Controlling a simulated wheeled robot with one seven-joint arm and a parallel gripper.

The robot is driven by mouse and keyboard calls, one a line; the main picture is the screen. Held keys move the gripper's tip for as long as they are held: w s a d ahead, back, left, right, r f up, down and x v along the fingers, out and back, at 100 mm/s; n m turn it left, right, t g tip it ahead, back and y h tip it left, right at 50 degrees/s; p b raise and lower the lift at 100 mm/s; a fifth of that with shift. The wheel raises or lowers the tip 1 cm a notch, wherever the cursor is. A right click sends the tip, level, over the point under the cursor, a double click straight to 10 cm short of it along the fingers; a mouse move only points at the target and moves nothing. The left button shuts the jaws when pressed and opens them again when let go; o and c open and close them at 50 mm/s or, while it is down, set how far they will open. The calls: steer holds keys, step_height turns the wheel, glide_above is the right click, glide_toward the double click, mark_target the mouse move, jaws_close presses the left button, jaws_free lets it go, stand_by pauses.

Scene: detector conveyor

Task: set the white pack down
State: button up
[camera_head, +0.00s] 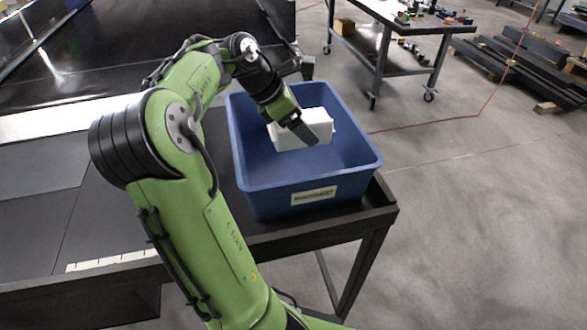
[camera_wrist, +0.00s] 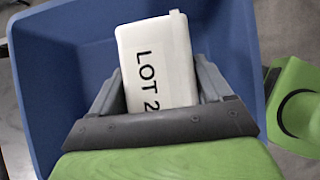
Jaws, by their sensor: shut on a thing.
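The white pack (camera_head: 288,135) is inside the opening of the blue bin (camera_head: 254,186). My gripper (camera_head: 306,130) is shut on the pack from above. In the wrist view the pack (camera_wrist: 157,62) lies between my two fingers (camera_wrist: 160,88), and black lettering reading "LOT 2" shows on it. The blue bin's wall (camera_wrist: 42,90) surrounds it there. I cannot tell whether the underside of the pack touches the bin floor.
The bin stands on a dark table (camera_head: 378,203) near its right end and has a white label (camera_head: 314,195) on its front. A dark conveyor (camera_head: 50,60) is at the back left. A wheeled workbench (camera_head: 385,20) stands behind. Open floor lies to the right.

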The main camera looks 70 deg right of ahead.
mark_target(301, 167)
steer(key=f+b, duration=0.2)
steer(key=f, duration=0.1)
steer(key=shift+d, duration=0.3)
steer(key=shift+a+f+b, duration=0.2)
steer(key=shift+f+b, duration=0.25)
steer(key=shift+b, duration=0.15)
step_height(301, 167, down, 10)
steer(key=b, duration=0.4)
steer(key=shift+r, duration=0.25)
steer(key=shift+c, duration=0.8)
steer(key=o, duration=1.6)
steer(key=p+v, duration=0.5)
steer(key=v, duration=0.7)
steer(key=shift+r, duration=0.1)
steer(key=shift+d, duration=0.1)
